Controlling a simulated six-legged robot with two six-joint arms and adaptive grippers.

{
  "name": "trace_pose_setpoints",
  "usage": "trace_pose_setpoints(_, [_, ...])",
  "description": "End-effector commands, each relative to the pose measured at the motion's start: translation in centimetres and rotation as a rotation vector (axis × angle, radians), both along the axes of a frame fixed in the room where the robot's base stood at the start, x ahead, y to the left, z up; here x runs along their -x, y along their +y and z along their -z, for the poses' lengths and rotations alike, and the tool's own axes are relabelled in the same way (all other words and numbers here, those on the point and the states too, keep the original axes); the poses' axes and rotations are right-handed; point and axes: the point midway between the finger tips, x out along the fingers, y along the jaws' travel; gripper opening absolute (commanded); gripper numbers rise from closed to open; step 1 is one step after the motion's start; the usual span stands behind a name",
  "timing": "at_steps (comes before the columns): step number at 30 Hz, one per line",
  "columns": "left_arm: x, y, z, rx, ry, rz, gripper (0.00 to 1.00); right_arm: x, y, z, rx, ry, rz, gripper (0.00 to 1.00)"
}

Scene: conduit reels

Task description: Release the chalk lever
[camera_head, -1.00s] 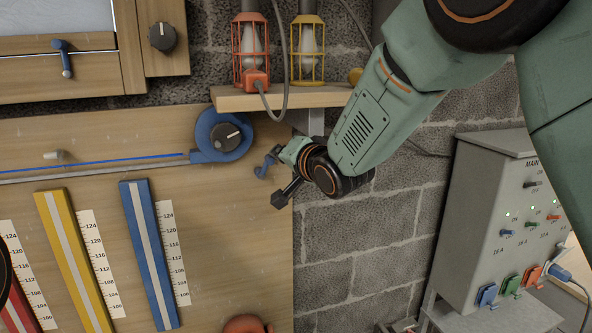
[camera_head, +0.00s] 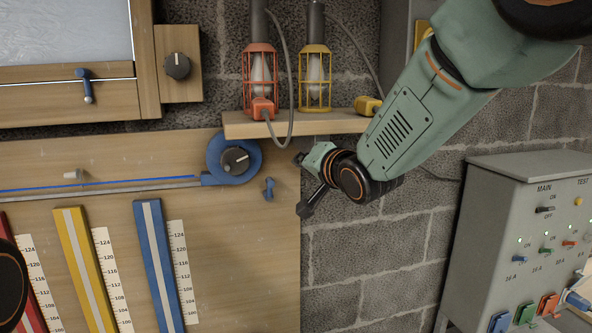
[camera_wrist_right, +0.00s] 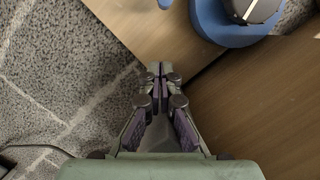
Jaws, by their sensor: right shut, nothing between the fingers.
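The chalk lever (camera_head: 268,188) is a small blue lever on the wooden panel, just right of the round blue chalk reel (camera_head: 215,150). It stands roughly upright in the head view. In the right wrist view a bit of blue (camera_wrist_right: 165,3) shows at the top edge, and the reel (camera_wrist_right: 210,25) is to its right. My right gripper (camera_head: 300,158) is up and right of the lever, apart from it, by the panel's right edge. In the wrist view its fingers (camera_wrist_right: 160,70) are shut and empty. My left gripper is not in view.
A wooden shelf (camera_head: 290,126) with a red lamp (camera_head: 260,75) and a yellow lamp (camera_head: 315,80) is above the gripper. A grey switch box (camera_head: 490,215) stands at right. Yellow and blue strips (camera_head: 160,265) with scales are below the reel. Block wall (camera_head: 345,260) lies right of the panel.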

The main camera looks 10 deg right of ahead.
Motion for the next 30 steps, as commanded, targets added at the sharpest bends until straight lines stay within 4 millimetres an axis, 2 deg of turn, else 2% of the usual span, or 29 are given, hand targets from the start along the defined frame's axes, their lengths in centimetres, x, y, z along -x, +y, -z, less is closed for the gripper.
trace_pose_setpoints(1, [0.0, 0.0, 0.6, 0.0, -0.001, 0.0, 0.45, 0.8, -0.1, 0.2, -0.001, 0.0, 0.0, 0.0])
trace_pose_setpoints(6, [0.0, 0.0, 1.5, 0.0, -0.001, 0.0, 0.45, 3.7, -0.6, -0.3, -0.001, -0.001, 0.001, 0.0])
trace_pose_setpoints(13, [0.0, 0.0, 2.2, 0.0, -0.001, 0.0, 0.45, 6.7, -1.1, -0.9, -0.001, -0.001, 0.002, 0.0])
trace_pose_setpoints(18, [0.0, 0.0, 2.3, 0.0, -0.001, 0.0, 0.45, 7.6, -1.3, -1.1, 0.0, 0.001, 0.001, 0.0])
trace_pose_setpoints(30, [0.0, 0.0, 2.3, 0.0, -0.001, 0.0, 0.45, 7.8, -1.4, -1.1, 0.0, 0.001, 0.0, 0.0])
